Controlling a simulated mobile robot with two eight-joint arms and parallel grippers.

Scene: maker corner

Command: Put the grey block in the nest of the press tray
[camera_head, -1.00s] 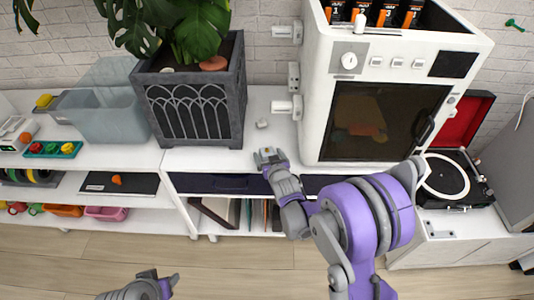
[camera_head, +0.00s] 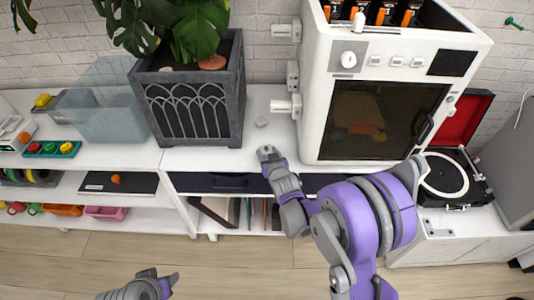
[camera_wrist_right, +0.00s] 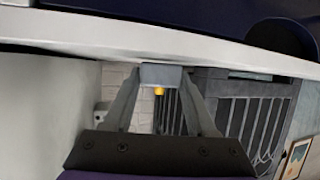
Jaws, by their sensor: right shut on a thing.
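My right gripper (camera_head: 268,153) is over the front edge of the white counter, left of the white oven-like machine. In the right wrist view its fingers (camera_wrist_right: 160,82) are shut on the small grey block (camera_wrist_right: 161,75), which sits between the fingertips. A small yellow thing (camera_wrist_right: 159,91) shows just below the block in that view; I cannot tell what it is. A small light grey piece (camera_head: 261,122) lies on the counter behind the gripper. My left gripper (camera_head: 162,280) is low at the bottom left, empty, with its fingers apart. I cannot make out the press tray clearly.
The white machine (camera_head: 318,95) stands close on the right, with white fittings (camera_head: 285,106) on its left side. A dark planter (camera_head: 238,100) stands to the left. A clear bin (camera_head: 105,118) is further left, and a record player (camera_head: 450,178) is far right.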

